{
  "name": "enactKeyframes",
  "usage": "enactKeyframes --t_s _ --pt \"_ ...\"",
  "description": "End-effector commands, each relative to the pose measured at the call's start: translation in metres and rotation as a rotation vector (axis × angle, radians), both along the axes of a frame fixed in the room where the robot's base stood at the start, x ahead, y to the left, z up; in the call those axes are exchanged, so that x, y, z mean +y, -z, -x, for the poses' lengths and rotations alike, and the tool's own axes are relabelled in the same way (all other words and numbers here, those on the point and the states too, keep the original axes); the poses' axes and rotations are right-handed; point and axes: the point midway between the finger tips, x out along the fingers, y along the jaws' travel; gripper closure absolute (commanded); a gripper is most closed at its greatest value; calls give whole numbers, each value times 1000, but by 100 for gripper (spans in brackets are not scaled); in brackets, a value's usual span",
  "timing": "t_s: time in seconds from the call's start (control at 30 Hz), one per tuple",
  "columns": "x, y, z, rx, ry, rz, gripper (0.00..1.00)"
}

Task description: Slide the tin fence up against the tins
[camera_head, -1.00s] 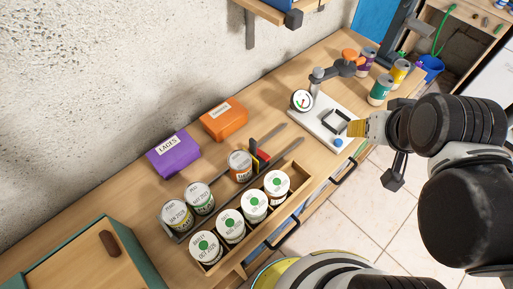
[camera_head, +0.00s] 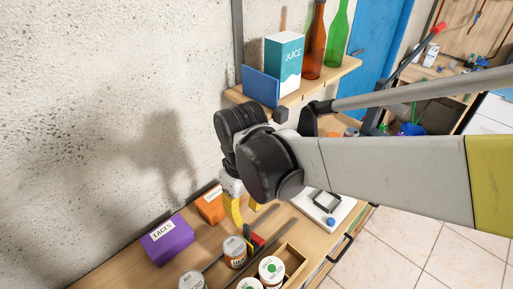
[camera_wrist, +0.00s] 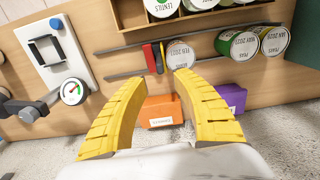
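The tin fence (camera_head: 257,240), with red, yellow and dark parts, stands across two dark rails; it also shows in the wrist view (camera_wrist: 153,58). The nearest tin (camera_wrist: 180,56) stands right beside it; I cannot tell whether they touch. A gap separates that tin from two more tins, a middle one (camera_wrist: 237,43) and an end one (camera_wrist: 271,40). My gripper (camera_wrist: 158,79) is open and empty, its yellow fingers spread below the fence in the wrist view. In the head view my gripper (camera_head: 236,218) hangs behind the fence, and my arm covers part of the table.
An orange box (camera_wrist: 160,111) and a purple box (camera_head: 167,240) stand by the wall, near the gripper. A wooden tray (camera_wrist: 129,14) of tins lies along the front. A shelf (camera_head: 310,84) is above.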

Motion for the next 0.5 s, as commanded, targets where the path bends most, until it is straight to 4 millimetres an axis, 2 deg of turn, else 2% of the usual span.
enactKeyframes --t_s 0.03,0.2,0.33,0.5 --pt "0 14 0 0 1 0 67" --pt "0 49 -1 -1 1 -1 67" --pt "0 69 -1 -1 2 -2 67" --pt "0 81 0 -1 2 -2 67"
